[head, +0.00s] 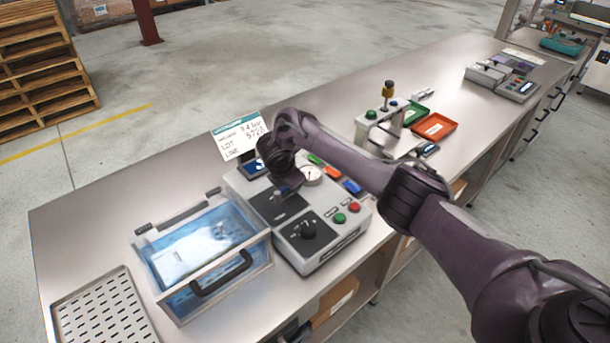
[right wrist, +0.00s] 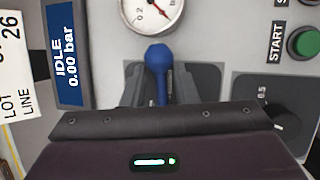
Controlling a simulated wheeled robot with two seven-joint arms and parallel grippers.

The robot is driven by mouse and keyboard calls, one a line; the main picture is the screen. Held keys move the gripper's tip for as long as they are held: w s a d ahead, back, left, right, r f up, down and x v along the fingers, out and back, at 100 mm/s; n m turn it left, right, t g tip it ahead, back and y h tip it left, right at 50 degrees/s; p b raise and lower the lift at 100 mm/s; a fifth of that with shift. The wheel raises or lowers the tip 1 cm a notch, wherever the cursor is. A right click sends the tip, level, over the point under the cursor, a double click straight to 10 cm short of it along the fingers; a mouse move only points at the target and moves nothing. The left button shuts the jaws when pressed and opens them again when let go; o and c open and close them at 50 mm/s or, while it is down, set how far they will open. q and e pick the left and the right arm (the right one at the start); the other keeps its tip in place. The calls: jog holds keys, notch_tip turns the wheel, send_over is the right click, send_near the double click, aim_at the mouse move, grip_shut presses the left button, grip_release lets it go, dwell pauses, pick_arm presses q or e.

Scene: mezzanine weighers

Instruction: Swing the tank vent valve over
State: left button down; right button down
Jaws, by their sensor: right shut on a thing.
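The valve handle is a blue lever (right wrist: 157,60) on the grey control unit (head: 342,238), below the round gauge. My right gripper (right wrist: 160,88) is shut on this lever, one finger on each side of it, in the right wrist view. In the head view my right arm reaches in from the right and its gripper (head: 286,191) covers most of the lever. The clear tank (head: 258,262) with blue water and a black handle stands to the left of the unit. My left gripper does not show.
The unit carries a gauge (right wrist: 152,8), a display reading IDLE 0.00 bar (right wrist: 68,55), a green START button (right wrist: 304,42), a red button (head: 354,207) and a black knob (head: 308,229). A label card (head: 240,135) stands behind. A perforated tray (head: 105,310) lies front left.

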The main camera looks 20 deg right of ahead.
jog(key=shift+s+d+r+m+p, duration=0.1)
jog(key=shift+s+d+m+p, duration=0.05)
jog(key=shift+m+p, duration=0.35)
jog(key=c, duration=1.2)
grip_release()
jog(key=shift+s, duration=0.15)
jog(key=shift+o, duration=0.2)
jog(key=shift+a+r, duration=0.2)
jog(key=shift+r, duration=0.15)
jog(key=p+v, duration=0.2)
jog(key=v, duration=0.5)
jog(key=shift+f, duration=0.15)
